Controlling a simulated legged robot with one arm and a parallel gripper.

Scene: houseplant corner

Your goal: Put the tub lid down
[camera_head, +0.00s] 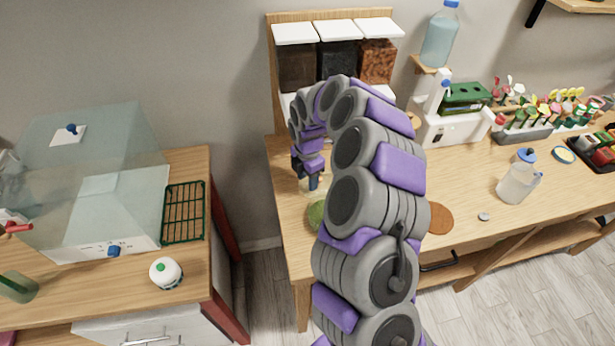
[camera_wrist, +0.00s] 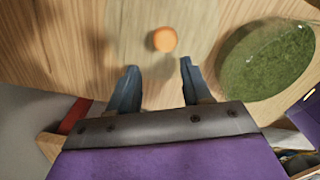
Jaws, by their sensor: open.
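My gripper (camera_wrist: 158,68) points down over the wooden bench at the left end, its two blue fingers apart with nothing between them. Just beyond the fingertips is an orange round knob (camera_wrist: 164,39). It sits over a pale, see-through patch that looks like the tub lid (camera_wrist: 125,35); it appears to lie on the bench, though its edges are faint. An oval tub of green moss (camera_wrist: 268,62) stands to its right, uncovered. In the head view my gripper (camera_head: 312,186) is small and the tub (camera_head: 317,214) is partly hidden behind my arm.
Bins with white lids (camera_head: 338,32) stand at the back of the bench. A separate cabinet with a glass case (camera_head: 105,190) stands left, across a gap.

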